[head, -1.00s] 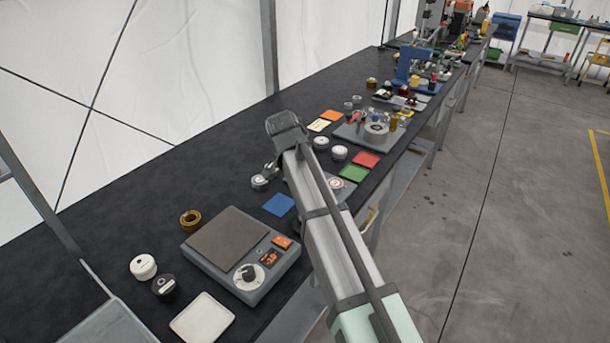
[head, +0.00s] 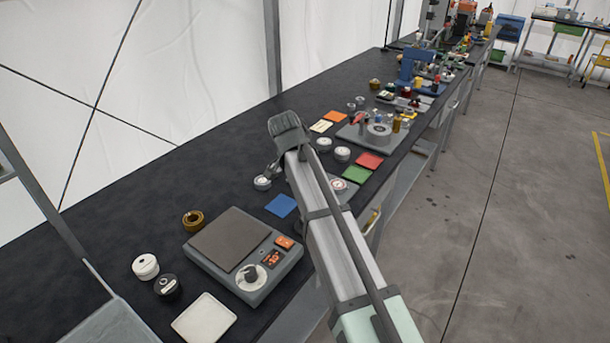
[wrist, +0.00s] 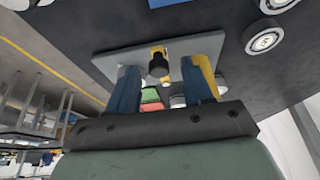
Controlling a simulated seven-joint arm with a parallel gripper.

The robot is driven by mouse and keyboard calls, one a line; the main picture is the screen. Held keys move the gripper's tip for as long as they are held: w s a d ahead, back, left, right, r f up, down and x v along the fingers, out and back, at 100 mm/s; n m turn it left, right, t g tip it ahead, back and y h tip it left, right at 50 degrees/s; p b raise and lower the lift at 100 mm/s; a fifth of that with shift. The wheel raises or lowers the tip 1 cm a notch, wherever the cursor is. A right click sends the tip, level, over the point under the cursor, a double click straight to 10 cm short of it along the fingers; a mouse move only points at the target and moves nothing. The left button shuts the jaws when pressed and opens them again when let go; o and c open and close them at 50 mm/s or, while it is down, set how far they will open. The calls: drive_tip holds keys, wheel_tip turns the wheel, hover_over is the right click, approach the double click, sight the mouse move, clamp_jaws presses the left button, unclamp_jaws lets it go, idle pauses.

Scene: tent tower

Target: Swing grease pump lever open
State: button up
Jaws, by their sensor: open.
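In the wrist view my gripper (wrist: 158,80) is open, with its two bluish fingers apart. A black knob with a yellow part behind it (wrist: 158,66) shows between the fingers; it may be the grease pump lever, but I cannot tell for sure. A grey base plate (wrist: 108,64) lies beyond the fingertips, and a yellow part (wrist: 207,70) shows beside the right finger. Whether the fingers touch any of these I cannot tell.
A scale-like device with a dial (head: 230,245) stands near me on the dark bench, with a white tray (head: 204,317) in front. Blue (head: 281,205), green (head: 355,174) and red (head: 369,160) cards lie along the bench. A round white-lidded can (wrist: 264,40) sits at the wrist view's upper right.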

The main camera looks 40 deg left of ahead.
drive_tip(key=v, duration=1.4)
drive_tip(key=shift+f, duration=0.15)
